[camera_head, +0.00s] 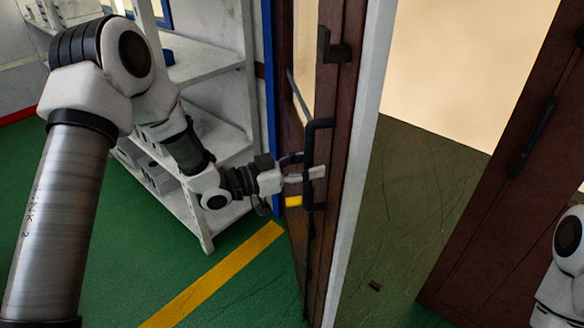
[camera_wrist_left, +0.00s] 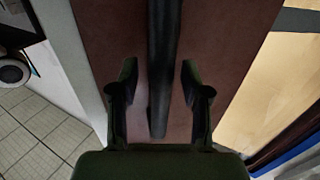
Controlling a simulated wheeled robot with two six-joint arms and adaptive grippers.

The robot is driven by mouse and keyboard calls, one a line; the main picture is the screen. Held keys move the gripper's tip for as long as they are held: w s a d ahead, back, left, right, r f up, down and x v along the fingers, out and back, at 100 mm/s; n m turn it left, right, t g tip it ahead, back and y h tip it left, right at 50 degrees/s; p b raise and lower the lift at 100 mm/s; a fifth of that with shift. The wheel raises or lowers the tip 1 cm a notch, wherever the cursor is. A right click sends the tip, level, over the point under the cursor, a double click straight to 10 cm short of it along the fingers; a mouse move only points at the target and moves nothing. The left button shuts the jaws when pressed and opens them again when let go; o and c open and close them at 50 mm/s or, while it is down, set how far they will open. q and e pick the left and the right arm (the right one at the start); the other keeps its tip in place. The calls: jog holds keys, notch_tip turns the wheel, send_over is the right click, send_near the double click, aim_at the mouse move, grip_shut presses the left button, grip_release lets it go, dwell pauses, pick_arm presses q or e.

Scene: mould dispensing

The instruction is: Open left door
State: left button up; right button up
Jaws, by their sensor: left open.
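The left door (camera_head: 333,100) is dark brown wood and shows as a narrow, steeply angled panel in the middle of the head view; its brown face (camera_wrist_left: 225,40) fills much of the left wrist view. Its black bar handle (camera_head: 308,145) stands upright on that face. My left gripper (camera_head: 308,176) is at the lower part of the handle. In the left wrist view, the open fingers stand on either side of the handle (camera_wrist_left: 164,45), with gaps beside it. My right gripper is out of view; only part of my right arm shows at the right edge.
A second brown door (camera_head: 500,190) with a black handle (camera_head: 533,138) stands at the right. A white shelf unit (camera_head: 205,65) stands close behind my left arm. Green floor with a yellow stripe (camera_head: 215,275) lies in front.

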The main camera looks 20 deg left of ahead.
pick_arm(q)
jog(key=v, duration=1.1)
jog(key=shift+s, duration=0.15)
jog(key=shift+a+r, duration=0.1)
